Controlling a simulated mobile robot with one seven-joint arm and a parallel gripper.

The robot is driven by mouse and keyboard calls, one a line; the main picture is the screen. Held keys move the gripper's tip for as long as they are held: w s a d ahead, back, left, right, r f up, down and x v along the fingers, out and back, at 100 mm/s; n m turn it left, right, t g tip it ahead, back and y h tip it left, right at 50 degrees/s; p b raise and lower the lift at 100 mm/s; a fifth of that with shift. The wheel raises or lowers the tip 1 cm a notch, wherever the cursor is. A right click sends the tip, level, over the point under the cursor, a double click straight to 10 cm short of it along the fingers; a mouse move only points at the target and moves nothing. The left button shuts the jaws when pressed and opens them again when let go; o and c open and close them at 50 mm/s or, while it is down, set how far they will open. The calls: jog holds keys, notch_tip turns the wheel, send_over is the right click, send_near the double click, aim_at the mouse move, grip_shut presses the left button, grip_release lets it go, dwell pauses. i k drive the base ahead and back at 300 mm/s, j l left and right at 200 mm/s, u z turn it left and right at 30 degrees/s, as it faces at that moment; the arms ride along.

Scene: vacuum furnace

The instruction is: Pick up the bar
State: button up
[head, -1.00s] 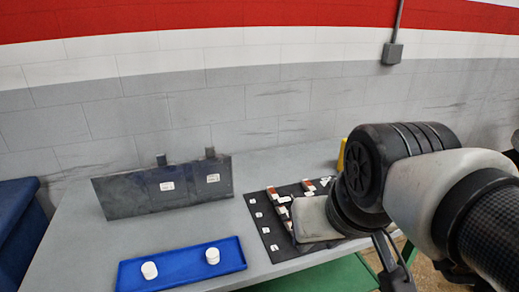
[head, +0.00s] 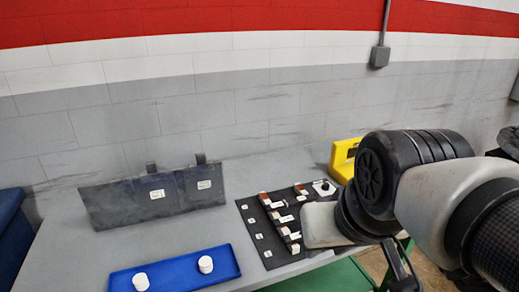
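Several small bars with reddish-brown and white parts lie on a black mat (head: 254,229) on the table. One bar (head: 275,215) lies near the mat's middle, and another (head: 301,189) lies at its far right corner. I cannot tell which is the task's bar. My arm covers the mat's right side and may hide more pieces. My gripper's fingertips do not show in the head view, so its opening and contents are hidden.
A blue tray (head: 172,282) with two white cylinders stands at the front left. A dark upright panel (head: 110,206) with labels stands behind it. A yellow object (head: 343,158) stands at the back right. Grey table (head: 225,226) is bare between panel and mat.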

aim_at(287, 203)
jog(key=z, duration=0.15)
jog(key=i+l+u, duration=0.1)
jog(key=i+l, duration=0.2)
jog(key=i+l+u, duration=0.1)
jog(key=i+l, duration=0.15)
jog(key=l, duration=0.15)
jog(key=i+l+u, duration=0.1)
jog(key=i+l, duration=0.15)
jog(key=l, duration=0.15)
